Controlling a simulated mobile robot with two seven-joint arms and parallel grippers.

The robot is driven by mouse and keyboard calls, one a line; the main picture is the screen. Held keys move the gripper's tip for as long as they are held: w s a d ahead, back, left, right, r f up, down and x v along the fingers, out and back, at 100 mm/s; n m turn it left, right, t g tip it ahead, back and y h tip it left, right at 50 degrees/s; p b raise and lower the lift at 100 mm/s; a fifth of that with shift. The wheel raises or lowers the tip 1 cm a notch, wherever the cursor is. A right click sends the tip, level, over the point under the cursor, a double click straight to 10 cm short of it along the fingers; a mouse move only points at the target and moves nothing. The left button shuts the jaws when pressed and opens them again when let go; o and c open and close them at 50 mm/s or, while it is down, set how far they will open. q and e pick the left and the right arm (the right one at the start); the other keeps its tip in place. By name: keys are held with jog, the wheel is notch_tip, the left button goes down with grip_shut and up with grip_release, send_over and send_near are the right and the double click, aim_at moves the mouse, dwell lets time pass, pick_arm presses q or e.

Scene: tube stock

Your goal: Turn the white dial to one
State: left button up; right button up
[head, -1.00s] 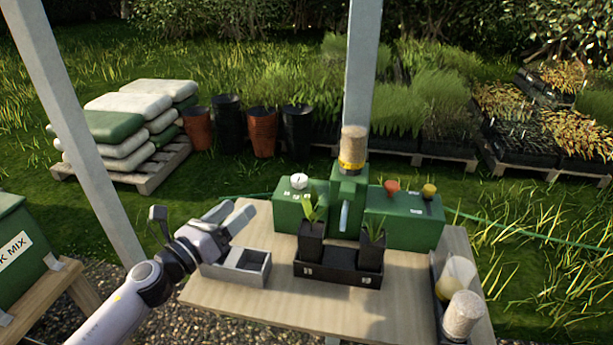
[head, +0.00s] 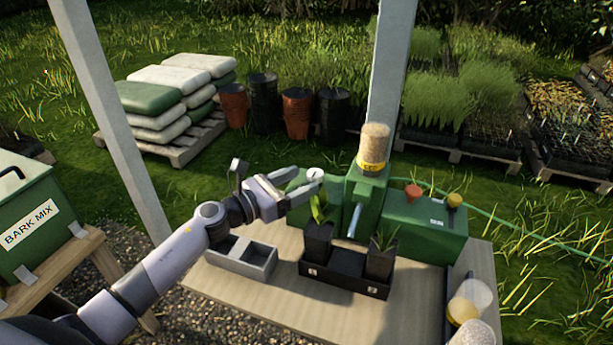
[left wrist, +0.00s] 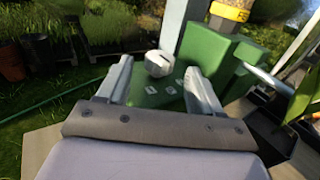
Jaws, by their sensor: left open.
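The white dial (head: 315,173) sits on top of the left part of the green machine (head: 425,222). In the left wrist view the dial (left wrist: 158,63) shows a dark line across its top, with several small white labels (left wrist: 163,86) on the green face on the near side of it. My left gripper (head: 303,186) is open and close to the dial. In the left wrist view its fingers (left wrist: 160,85) point toward the dial, which appears between and just beyond the tips. I cannot tell whether they touch it. The label numbers are too small to read. My right gripper is not in view.
A black tray (head: 343,283) with potted plants stands in front of the machine. A grey two-compartment box (head: 238,262) lies below my left gripper. Red (head: 413,192) and yellow (head: 454,200) knobs stand on the machine's right. Bare wooden table (head: 270,310) shows in front.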

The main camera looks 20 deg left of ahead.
aim_at(315, 178)
pick_arm(q)
jog(key=shift+x, duration=1.3)
